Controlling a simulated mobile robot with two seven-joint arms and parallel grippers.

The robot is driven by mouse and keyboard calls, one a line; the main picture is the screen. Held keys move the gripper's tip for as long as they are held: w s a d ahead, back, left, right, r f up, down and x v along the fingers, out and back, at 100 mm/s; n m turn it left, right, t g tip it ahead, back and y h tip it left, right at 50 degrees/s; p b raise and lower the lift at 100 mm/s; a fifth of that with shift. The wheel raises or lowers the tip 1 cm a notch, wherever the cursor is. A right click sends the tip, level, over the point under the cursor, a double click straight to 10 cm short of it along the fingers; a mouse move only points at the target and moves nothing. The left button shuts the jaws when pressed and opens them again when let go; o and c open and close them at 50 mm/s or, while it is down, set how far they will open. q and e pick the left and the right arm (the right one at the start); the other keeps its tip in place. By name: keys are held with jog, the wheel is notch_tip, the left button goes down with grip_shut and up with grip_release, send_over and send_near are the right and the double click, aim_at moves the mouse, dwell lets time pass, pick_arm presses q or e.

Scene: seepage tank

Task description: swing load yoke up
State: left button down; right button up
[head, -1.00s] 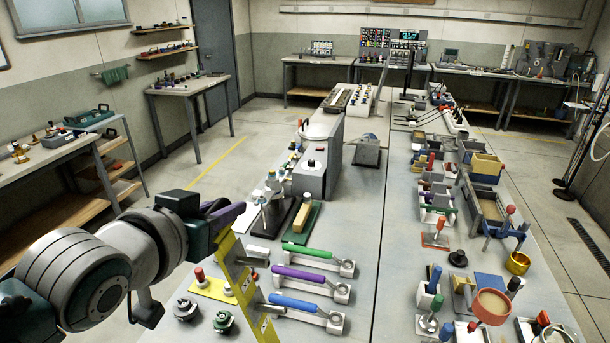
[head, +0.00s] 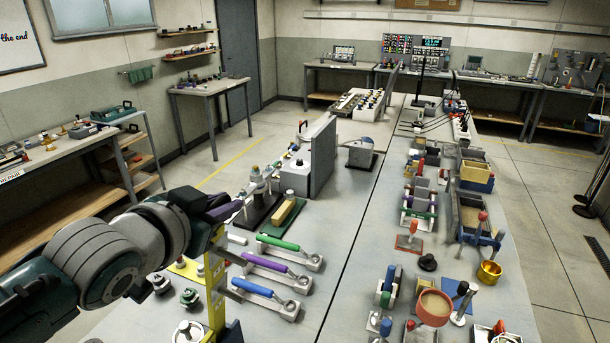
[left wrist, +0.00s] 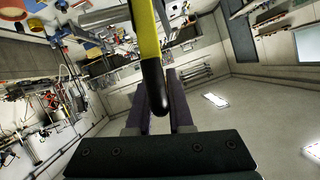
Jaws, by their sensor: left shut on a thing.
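The load yoke appears as a yellow flat bar (head: 214,285) standing nearly upright at the near left of the bench in the head view. My left gripper (head: 226,212) is at its upper end. In the left wrist view, the yellow bar (left wrist: 146,35) ends in a rounded black grip (left wrist: 153,88). My left gripper's two dark purple fingers (left wrist: 168,100) are close on either side of this grip, shut on it. The yoke's lower end and pivot are not clearly visible. My right gripper is not in view.
Green (head: 278,243), purple (head: 266,263) and blue (head: 257,288) handled levers lie just right of the yoke. A grey upright panel (head: 322,158) stands farther back. Several small fixtures crowd the bench's right side. The bench strip around its central seam is mostly clear.

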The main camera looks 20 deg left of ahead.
pick_arm(q)
jog(key=shift+s+f, duration=0.1)
jog(key=shift+f, duration=0.1)
jog(key=c, duration=0.9)
grip_release()
jog(key=shift+d+r, duration=0.1)
jog(key=shift+o, duration=0.2)
jog(key=b+v, duration=0.1)
jog(key=v, duration=0.8)
jog(key=shift+s+r+b, duration=0.2)
jog(key=shift+s+b, duration=0.1)
jog(key=shift+s, duration=0.1)
jog(key=shift+d, duration=0.1)
jog(key=s+d+r+g+p, duration=0.1)
jog(key=s+d+g+p, duration=0.2)
jog(key=s, duration=0.6)
jog(key=s+d+g+h+p, duration=0.1)
jog(key=s+d+g+p, duration=0.2)
jog(key=s+g+p, duration=0.2)
jog(key=s+g, duration=0.2)
jog(key=s, duration=0.2)
jog(key=shift+s+d+r, duration=0.15)
jog(key=shift+d+r, duration=0.25)
